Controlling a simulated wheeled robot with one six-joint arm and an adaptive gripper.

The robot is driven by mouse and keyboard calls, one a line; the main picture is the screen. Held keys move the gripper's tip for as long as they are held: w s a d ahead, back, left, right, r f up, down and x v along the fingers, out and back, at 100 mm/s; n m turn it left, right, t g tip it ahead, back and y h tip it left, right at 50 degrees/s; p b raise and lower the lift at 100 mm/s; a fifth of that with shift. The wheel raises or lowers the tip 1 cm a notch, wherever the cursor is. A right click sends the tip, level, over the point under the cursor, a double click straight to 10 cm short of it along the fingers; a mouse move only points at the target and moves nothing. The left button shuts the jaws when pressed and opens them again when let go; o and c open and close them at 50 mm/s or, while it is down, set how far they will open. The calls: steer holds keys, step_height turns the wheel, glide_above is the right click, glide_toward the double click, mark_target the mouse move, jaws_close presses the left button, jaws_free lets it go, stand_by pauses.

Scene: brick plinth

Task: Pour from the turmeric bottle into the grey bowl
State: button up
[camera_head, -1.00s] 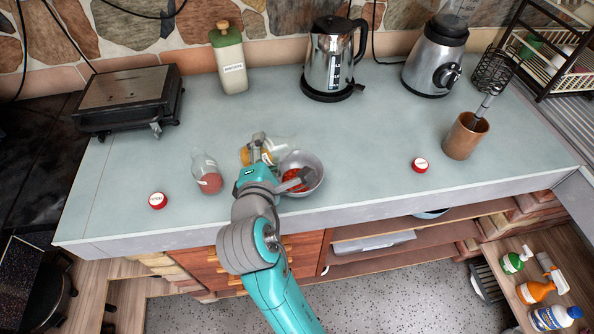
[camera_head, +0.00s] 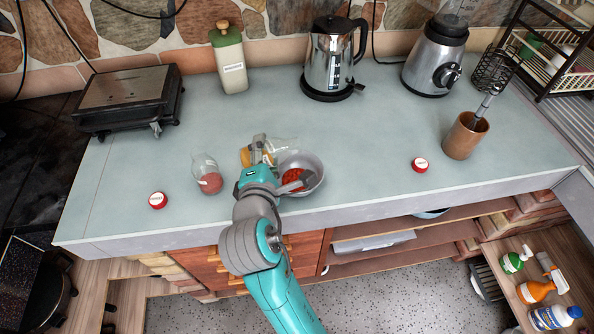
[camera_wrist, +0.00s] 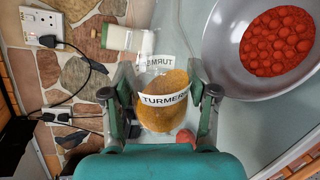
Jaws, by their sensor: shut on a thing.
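The turmeric bottle (camera_head: 248,157) is clear glass with yellow-orange powder and a white label. My gripper (camera_head: 277,163) is shut on it above the counter. In the wrist view, the bottle (camera_wrist: 163,112) sits between the two fingers with its TURMERIC label showing. In the head view it is tilted over, its clear end toward the right, by the far left rim of the bowl. The grey bowl (camera_head: 313,162) stands near the counter's front edge, partly hidden by my gripper. Red, lumpy contents show in the bowl (camera_wrist: 225,75) in the wrist view. No falling powder is visible.
A bottle with red contents (camera_head: 208,180) stands left of my gripper. A grill (camera_head: 130,95), green-lidded jar (camera_head: 232,70), kettle (camera_head: 332,60) and blender (camera_head: 435,60) stand behind. The utensil pot (camera_head: 465,137) is at right.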

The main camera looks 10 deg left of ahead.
steer(key=shift+f, duration=0.2)
stand_by(0.5)
steer(key=shift+a+r+m+y+p, duration=0.35)
steer(key=shift+r+m+p, duration=0.2)
steer(key=shift+m, duration=0.25)
stand_by(1.7)
steer(key=shift+d+f+m+g+y, duration=0.2)
steer(key=shift+m+y, duration=0.1)
steer(key=shift+m, duration=0.35)
steer(key=shift+d+f+m+g+y, duration=0.15)
steer(key=shift+m+y, duration=0.1)
steer(key=shift+m, duration=0.4)
stand_by(3.5)
